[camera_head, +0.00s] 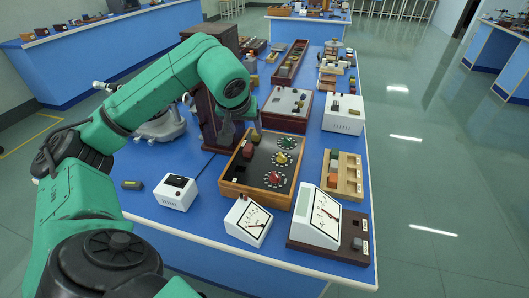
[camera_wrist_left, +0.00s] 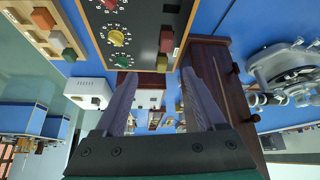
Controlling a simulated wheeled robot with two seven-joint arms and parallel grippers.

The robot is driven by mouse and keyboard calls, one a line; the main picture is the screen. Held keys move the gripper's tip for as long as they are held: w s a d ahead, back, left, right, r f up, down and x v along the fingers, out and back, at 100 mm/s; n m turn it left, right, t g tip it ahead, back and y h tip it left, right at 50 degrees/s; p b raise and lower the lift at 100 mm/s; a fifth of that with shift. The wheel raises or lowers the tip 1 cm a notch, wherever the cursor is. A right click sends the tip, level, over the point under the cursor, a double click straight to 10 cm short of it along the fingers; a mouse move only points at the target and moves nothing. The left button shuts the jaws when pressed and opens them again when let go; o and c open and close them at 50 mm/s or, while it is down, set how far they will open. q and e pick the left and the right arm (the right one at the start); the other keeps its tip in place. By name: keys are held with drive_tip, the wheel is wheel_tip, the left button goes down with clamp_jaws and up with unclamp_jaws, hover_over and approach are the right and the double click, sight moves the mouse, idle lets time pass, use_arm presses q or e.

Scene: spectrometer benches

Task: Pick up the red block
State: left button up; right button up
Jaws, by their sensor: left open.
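My left gripper (camera_head: 228,132) is above the blue table, by the far left corner of the black dial panel (camera_head: 258,165). In the left wrist view it (camera_wrist_left: 158,76) is open, with nothing between its fingers. A small reddish block (camera_head: 247,150) stands on the panel near its left edge; it also shows in the wrist view (camera_wrist_left: 166,41), beyond the fingertips. A yellow block (camera_wrist_left: 162,62) is beside it, closer to the fingers. A wooden rack (camera_head: 352,187) to the right holds several coloured blocks, one of them orange-red (camera_head: 334,181). My right gripper is not in view.
A tall dark wooden cabinet (camera_head: 207,119) stands close beside the gripper. White meters (camera_head: 247,220) and a white box (camera_head: 176,192) occupy the near side. A metal instrument (camera_head: 160,126) is on the left. Some bare blue table lies between the panel and the rack.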

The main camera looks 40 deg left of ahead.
use_arm(q)
drive_tip(key=p, duration=0.1)
hover_over(248, 148)
drive_tip(key=s+d, duration=0.2)
drive_tip(key=s, duration=0.1)
drive_tip(key=f, duration=0.8)
drive_tip(key=shift+w+a+f, duration=0.1)
drive_tip(key=shift+w+a, duration=0.1)
drive_tip(key=shift+w, duration=0.05)
drive_tip(key=p+x, duration=0.2)
drive_tip(key=x, duration=0.3)
drive_tip(key=shift+a+f, duration=0.1)
drive_tip(key=shift+w+f, duration=0.15)
drive_tip(key=shift+f, duration=0.15)
drive_tip(key=shift+r, duration=0.1)
clamp_jaws()
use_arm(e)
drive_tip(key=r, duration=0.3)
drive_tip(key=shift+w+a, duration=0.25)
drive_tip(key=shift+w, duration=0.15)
